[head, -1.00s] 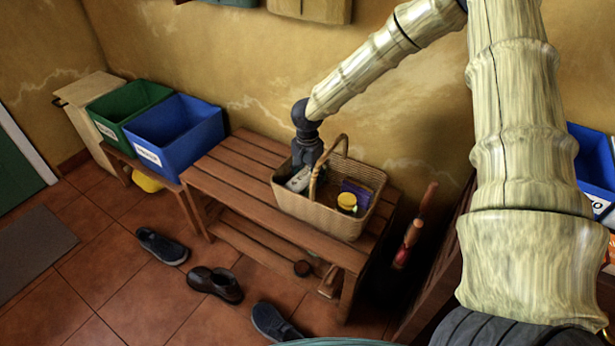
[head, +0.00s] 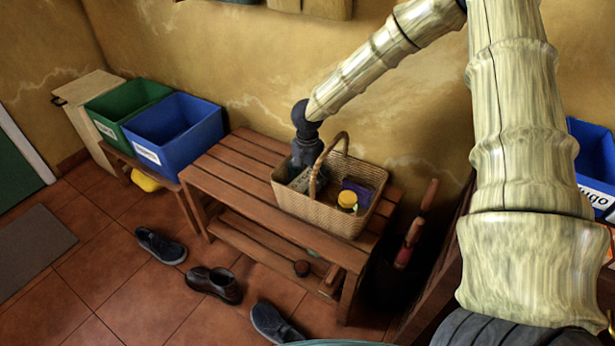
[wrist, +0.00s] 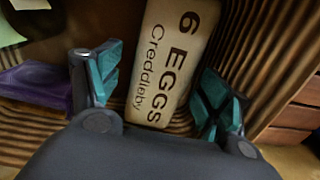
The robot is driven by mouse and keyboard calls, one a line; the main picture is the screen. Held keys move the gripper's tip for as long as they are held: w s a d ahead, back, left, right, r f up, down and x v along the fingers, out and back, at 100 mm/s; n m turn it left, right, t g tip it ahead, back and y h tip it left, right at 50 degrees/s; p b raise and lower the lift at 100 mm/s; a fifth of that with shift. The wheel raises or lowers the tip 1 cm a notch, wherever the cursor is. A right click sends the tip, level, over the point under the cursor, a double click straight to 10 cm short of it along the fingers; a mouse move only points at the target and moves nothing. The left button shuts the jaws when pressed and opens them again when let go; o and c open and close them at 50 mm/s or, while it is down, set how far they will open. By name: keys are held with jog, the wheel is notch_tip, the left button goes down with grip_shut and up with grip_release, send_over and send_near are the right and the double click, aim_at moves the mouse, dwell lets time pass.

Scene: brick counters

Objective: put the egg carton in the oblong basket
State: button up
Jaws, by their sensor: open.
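The egg carton (wrist: 172,60), pale with dark "6 EGGS" lettering, lies inside the oblong wicker basket (head: 317,213). It also shows in the head view (head: 301,180) at the basket's left end, partly hidden by my gripper. My gripper (head: 303,165) reaches down into that end of the basket. In the wrist view its teal-padded fingers (wrist: 157,95) are spread, one on each side of the carton, with gaps between. The carton rests on the basket's bottom as far as I can see.
The basket also holds a yellow-lidded jar (head: 347,200) and a purple box (head: 358,190). Its tall handle (head: 322,165) arches just right of my gripper. The basket stands on a slatted wooden bench (head: 236,180) with clear room at left. A blue bin (head: 175,135) is farther left.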

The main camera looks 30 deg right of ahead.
notch_tip(320, 180, up, 12)
dwell(0.6)
dwell(0.5)
